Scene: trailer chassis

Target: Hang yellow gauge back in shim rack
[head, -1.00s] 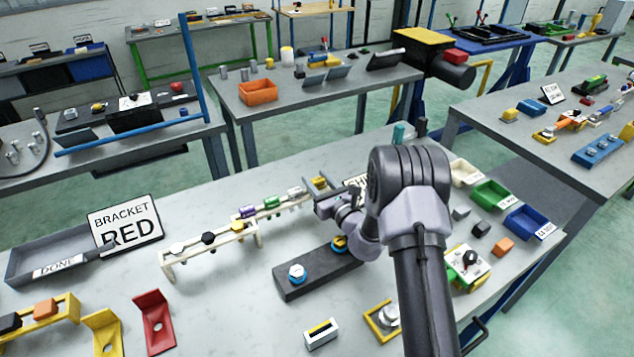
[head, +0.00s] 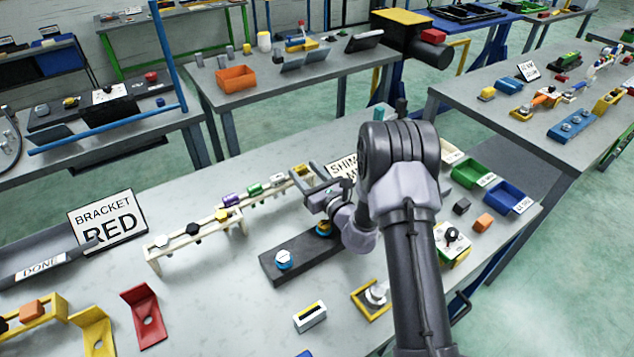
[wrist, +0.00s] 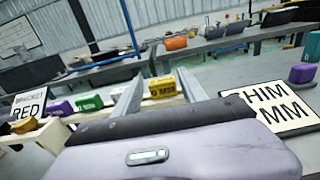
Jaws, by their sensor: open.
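The pale shim rack (head: 240,222) stands on the bench with a row of coloured gauges along its rails. A yellow gauge (head: 302,170) sits at the far right end of the rack; its lettered face shows in the wrist view (wrist: 162,87). My gripper (head: 311,176) is open just right of this gauge. In the wrist view the gauge appears between the two open fingers; contact cannot be told. Another yellow gauge (head: 222,215) sits on the nearer section, beside a black gauge (head: 193,229). Purple (head: 231,200), green (head: 254,189) and white (head: 277,179) gauges sit between the yellow ones.
A dark block with blue-ringed parts (head: 283,261) lies in front of the rack. A shim sign (head: 342,168) stands behind my gripper. A red bracket (head: 145,318) and a "BRACKET RED" sign (head: 108,221) are at left. Small bins (head: 508,197) are at right.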

